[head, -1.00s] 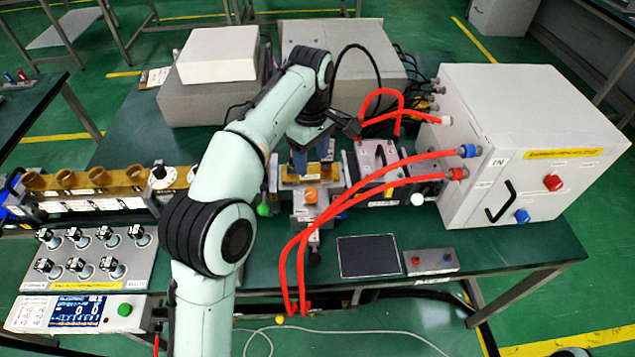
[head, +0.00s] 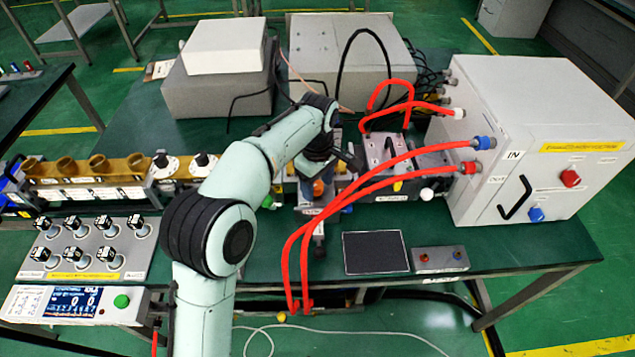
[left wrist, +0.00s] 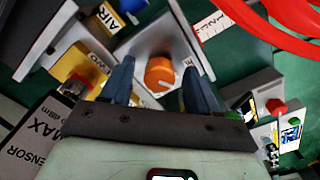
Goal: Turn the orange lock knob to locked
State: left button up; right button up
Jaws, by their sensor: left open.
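The orange lock knob (left wrist: 159,73) sits on a pale metal block, in the middle of the left wrist view. A light mark shows on its lower edge. My left gripper (left wrist: 158,86) is open, with one blue finger on each side of the knob and a visible gap to each. I cannot tell whether the fingertips are level with the knob. In the head view, my left gripper (head: 322,186) is over the knob's place and hides most of it. My right gripper is in neither view.
Red hoses (head: 345,200) loop from the white cabinet (head: 535,140) close to the right of my left gripper. A block marked AIR (left wrist: 107,18) stands beside the knob. A black pad (head: 375,253) lies in front at the right.

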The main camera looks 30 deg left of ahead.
pick_arm(q)
jog(key=c, duration=1)
jog(key=shift+c, duration=0.2)
jog(key=shift+m+p, duration=0.3)
jog(key=shift+r+m+p, duration=0.15)
jog(key=shift+m+p, duration=0.6)
jog(key=shift+m, duration=0.15)
jog(key=shift+m+p, duration=0.65)
jog(key=shift+m, duration=0.25)
jog(key=m+p, duration=0.2)
jog(key=m, duration=0.2)
jog(key=shift+s+a, duration=0.1)
jog(key=shift+m+p, duration=0.9)
jog(key=shift+m, duration=1.2)
